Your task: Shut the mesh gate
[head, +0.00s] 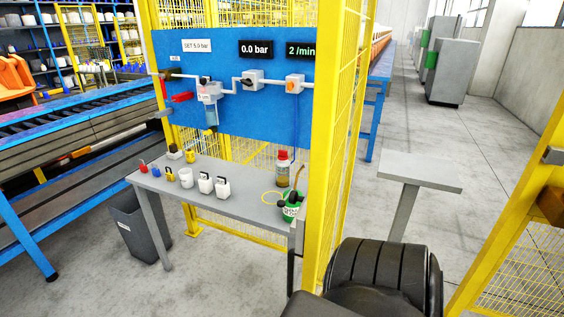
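A yellow-framed mesh panel (515,262), which looks like the mesh gate, comes in at the right edge and is cut off by the frame. A grey metal fitting (553,155) and a brown block (551,206) show at its edge. A wide gap lies between it and the tall yellow mesh fence (345,120) in the middle, so it appears to stand open. Its hinge side is out of view. Neither of my grippers shows; a dark, rounded part at the bottom centre appears to be my own arm.
A grey pedestal (420,171) stands in the gap. Bare concrete floor (480,150) lies beyond.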

